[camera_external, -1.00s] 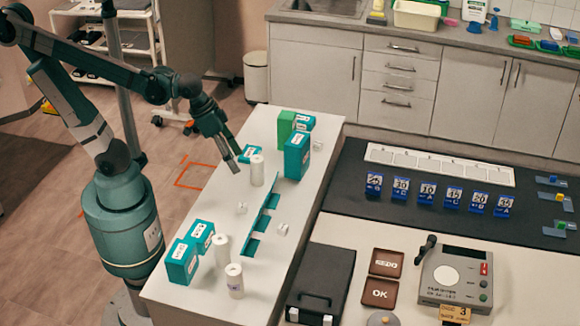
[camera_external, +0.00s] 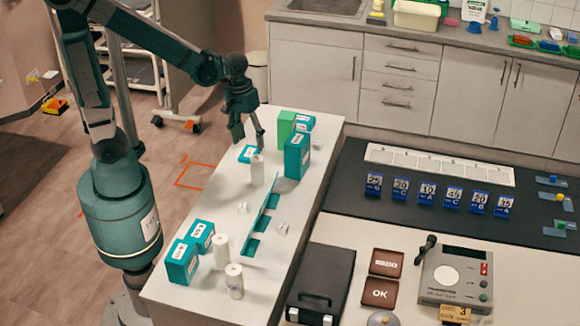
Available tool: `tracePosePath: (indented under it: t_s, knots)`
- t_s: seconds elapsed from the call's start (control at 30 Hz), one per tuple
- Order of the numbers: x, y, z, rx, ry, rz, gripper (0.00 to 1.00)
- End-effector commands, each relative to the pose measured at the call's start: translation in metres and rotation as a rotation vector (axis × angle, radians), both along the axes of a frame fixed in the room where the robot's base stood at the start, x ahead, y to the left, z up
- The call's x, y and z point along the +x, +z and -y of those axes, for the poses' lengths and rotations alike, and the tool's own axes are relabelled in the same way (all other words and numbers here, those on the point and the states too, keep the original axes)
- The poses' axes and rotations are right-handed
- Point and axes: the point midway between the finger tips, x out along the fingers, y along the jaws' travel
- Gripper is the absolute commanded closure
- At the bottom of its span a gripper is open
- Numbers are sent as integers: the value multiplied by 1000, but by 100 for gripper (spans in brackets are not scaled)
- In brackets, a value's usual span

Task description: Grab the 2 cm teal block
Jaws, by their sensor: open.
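A low, flat teal block (camera_external: 246,153) with a white label lies at the left edge of the white counter, behind a white cylinder; its label is too small to read. It looks the lowest of several teal blocks. My gripper (camera_external: 248,140) points down over this block with its fingers spread, empty; the exact gap to the block cannot be told. A taller teal block (camera_external: 295,158) stands to the right, a smaller teal one (camera_external: 305,122) behind it. Two more teal blocks (camera_external: 180,264) (camera_external: 201,236) stand at the front left.
A white cylinder (camera_external: 257,170) stands just in front of the low block. A green block (camera_external: 285,127) stands to its right. A teal slotted strip (camera_external: 262,222), small white pieces and two more white cylinders (camera_external: 234,281) (camera_external: 221,251) share the white counter (camera_external: 195,310).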

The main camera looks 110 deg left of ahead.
Motion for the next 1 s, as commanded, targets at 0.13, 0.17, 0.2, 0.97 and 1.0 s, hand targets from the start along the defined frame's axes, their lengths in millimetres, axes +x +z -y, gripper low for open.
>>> tracePosePath:
  t_s: [0.13,0.17,0.2,0.97,1.0]
  knots:
    - [-6,-5,-25,-35,101,-37,42]
    - [-7,-6,-29,-42,122,-45,42]
    - [-9,-8,-36,-51,151,-55,42]
    - [-31,-29,-83,-133,378,-141,42]
    - [-31,-29,-83,-133,378,-141,42]
